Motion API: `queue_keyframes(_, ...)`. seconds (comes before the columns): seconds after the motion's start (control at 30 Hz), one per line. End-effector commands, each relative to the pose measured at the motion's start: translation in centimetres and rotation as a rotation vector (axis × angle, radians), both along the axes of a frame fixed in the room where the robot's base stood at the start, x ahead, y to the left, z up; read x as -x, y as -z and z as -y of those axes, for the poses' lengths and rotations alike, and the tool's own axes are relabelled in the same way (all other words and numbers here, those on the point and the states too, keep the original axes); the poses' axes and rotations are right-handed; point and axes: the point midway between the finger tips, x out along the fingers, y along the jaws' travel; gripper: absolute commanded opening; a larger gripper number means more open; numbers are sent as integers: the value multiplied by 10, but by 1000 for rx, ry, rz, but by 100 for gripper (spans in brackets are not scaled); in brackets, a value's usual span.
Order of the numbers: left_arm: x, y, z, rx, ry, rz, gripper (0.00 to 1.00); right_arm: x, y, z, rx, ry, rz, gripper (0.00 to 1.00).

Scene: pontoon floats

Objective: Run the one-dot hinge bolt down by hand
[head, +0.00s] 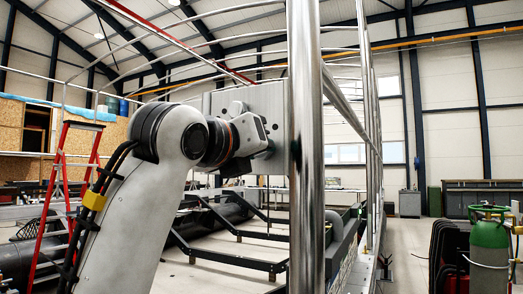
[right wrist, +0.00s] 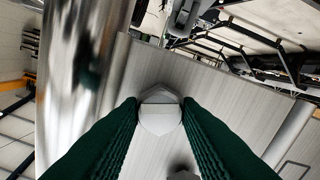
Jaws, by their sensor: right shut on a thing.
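In the right wrist view, my right gripper (right wrist: 160,117) has its two dark green ribbed fingers shut on a light grey hex-headed bolt (right wrist: 160,108), one on each side of the head. The bolt stands at a grey brushed-metal plate (right wrist: 235,95). No dot mark can be made out, and the shank is hidden, so I cannot tell how deep it sits. In the head view, an arm of mine reaches to the plate (head: 240,98), beside a polished upright post (head: 305,150). Its fingers and the bolt cannot be made out there. My left gripper is not seen.
The post also stands close by on the left of the right wrist view (right wrist: 75,80). A red ladder (head: 70,190), black floor frames (head: 235,260) and a green gas cylinder (head: 488,250) stand farther off.

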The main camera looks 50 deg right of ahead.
Motion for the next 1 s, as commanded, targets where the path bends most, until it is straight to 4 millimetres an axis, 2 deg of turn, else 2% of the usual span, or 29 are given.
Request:
queue_keyframes(0.6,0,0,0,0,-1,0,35,0,0,1,-263,0,905,11)
queue_keyframes(0.73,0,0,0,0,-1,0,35,-1,1,1,-285,0,976,11)
queue_keyframes(1.0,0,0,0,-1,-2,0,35,-1,1,1,-287,0,984,11)
